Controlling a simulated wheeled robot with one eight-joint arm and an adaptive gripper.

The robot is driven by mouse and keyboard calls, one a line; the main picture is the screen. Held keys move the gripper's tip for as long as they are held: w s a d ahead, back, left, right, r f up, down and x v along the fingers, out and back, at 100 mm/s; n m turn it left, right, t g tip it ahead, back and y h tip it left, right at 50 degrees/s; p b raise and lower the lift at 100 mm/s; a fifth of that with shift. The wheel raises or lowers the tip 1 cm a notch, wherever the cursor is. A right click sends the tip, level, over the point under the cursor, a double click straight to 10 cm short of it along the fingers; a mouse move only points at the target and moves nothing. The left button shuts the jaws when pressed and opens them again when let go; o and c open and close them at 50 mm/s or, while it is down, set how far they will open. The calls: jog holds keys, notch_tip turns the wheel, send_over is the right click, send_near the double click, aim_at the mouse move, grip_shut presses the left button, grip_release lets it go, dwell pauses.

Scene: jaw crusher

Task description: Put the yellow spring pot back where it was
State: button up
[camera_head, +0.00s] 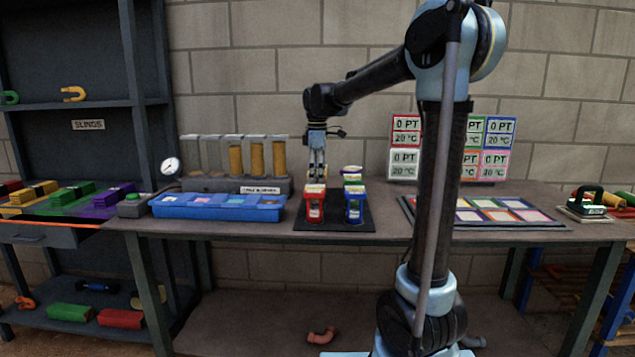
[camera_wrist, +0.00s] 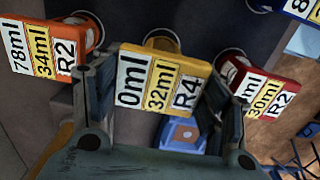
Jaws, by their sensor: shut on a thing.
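The yellow spring pot (camera_wrist: 160,82) is between the two fingers of my gripper (camera_wrist: 158,100) in the wrist view. Its label reads 0ml, 32ml and R4. My gripper is shut on it, over a dark mat (camera_wrist: 125,15) with pale rings. Part of a ring shows behind the pot. I cannot tell whether the pot touches the mat. In the head view my gripper (camera_head: 317,178) points down behind the red pot (camera_head: 314,207), at the mat's left side. The yellow pot is mostly hidden there.
An orange pot (camera_wrist: 62,45) is close to the left finger and a red pot (camera_wrist: 262,88) close to the right finger. A blue tray (camera_head: 217,213) lies left of the mat.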

jog(key=shift+f, duration=0.9)
jog(key=o, duration=1.3)
jog(key=shift+f, duration=0.1)
notch_tip(320, 180, up, 12)
jog(key=shift+r, duration=0.1)
jog(key=shift+s, duration=0.1)
